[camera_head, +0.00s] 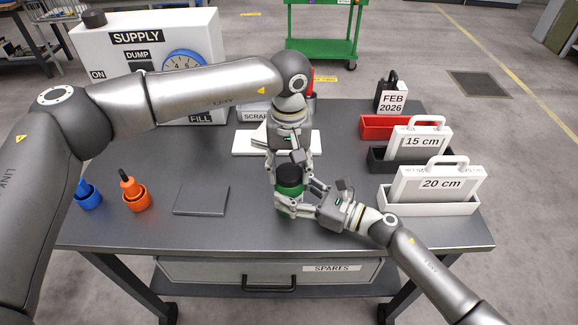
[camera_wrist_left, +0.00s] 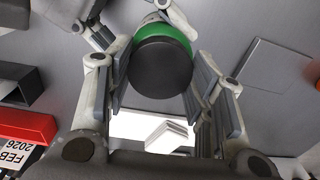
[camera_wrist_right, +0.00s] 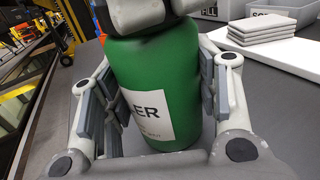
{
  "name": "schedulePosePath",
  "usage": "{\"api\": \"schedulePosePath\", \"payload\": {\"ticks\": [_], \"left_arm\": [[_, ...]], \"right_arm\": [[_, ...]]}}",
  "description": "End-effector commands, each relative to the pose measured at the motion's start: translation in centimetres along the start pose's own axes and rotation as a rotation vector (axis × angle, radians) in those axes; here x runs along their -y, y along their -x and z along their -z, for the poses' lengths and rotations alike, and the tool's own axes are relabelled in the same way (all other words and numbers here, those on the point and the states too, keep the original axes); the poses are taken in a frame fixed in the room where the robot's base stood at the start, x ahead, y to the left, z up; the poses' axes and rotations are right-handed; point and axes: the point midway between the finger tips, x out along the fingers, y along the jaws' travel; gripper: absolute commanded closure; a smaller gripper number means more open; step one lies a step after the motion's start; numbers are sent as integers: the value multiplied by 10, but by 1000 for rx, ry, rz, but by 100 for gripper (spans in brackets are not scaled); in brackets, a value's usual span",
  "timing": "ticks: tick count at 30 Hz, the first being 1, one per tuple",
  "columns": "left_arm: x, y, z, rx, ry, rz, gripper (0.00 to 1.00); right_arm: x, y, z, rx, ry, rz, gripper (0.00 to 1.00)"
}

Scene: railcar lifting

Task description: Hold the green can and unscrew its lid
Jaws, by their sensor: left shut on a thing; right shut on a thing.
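The green can (camera_head: 288,190) stands upright near the middle of the table; its body also shows in the right wrist view (camera_wrist_right: 165,70) with a white label, partly covered. Its black lid (camera_head: 290,174) is on top and faces the left wrist camera (camera_wrist_left: 160,68). My left gripper (camera_head: 289,170) comes from above and is shut on the lid, one finger on each side. My right gripper (camera_head: 291,202) comes in low from the right and is shut on the can's body. In the right wrist view, the left fingers hide the lid.
A white board (camera_head: 242,143) with grey plates lies behind the can. Red, black and white bins (camera_head: 430,207) line the right. The supply box (camera_head: 150,50) stands back left.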

Motion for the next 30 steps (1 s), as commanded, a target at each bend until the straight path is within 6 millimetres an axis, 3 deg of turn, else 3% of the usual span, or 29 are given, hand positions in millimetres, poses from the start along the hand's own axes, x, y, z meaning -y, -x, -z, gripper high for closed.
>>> {"api": "schedulePosePath", "payload": {"ticks": [3, 8, 30], "left_arm": [[0, 0, 0, 0, -1, 0, 80], [0, 0, 0, 0, 82, 0, 80], [0, 1, 0, 1, 1425, 1, 80]], "right_arm": [[0, 0, 1, -2, 0, 0, 100], [0, 0, 1, -2, 0, 0, 100], [0, 0, 1, -2, 0, 0, 100]]}}
